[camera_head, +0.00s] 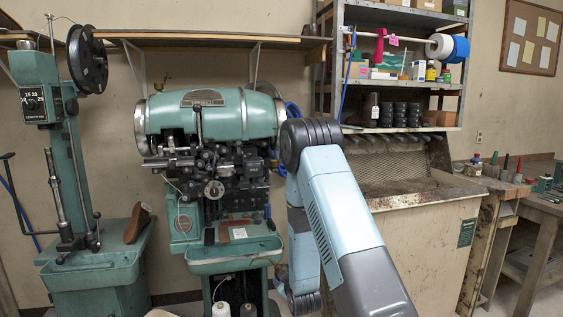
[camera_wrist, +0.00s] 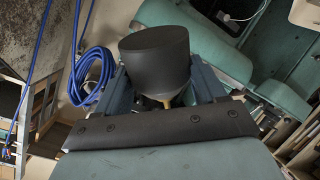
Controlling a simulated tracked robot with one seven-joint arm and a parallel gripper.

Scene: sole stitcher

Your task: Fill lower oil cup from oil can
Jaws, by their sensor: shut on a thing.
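My gripper (camera_wrist: 163,92) shows in the wrist view with its blue fingers on both sides of a dark grey, round, tapered body, which looks like the oil can (camera_wrist: 154,58). The gripper is shut on it. A small brass-coloured piece shows just below the can, between the fingers. The can's spout is not clearly visible. In the head view the teal stitcher (camera_head: 235,112) stands left of my arm. I cannot make out the lower oil cup in either view.
A coiled blue hose (camera_wrist: 92,76) hangs left of the can in the wrist view. Teal machine housing (camera_wrist: 200,45) is close on the right. In the head view a green post machine (camera_head: 85,262) stands left, and a slanted bench (camera_head: 425,225) and a loaded shelf (camera_head: 405,85) stand right.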

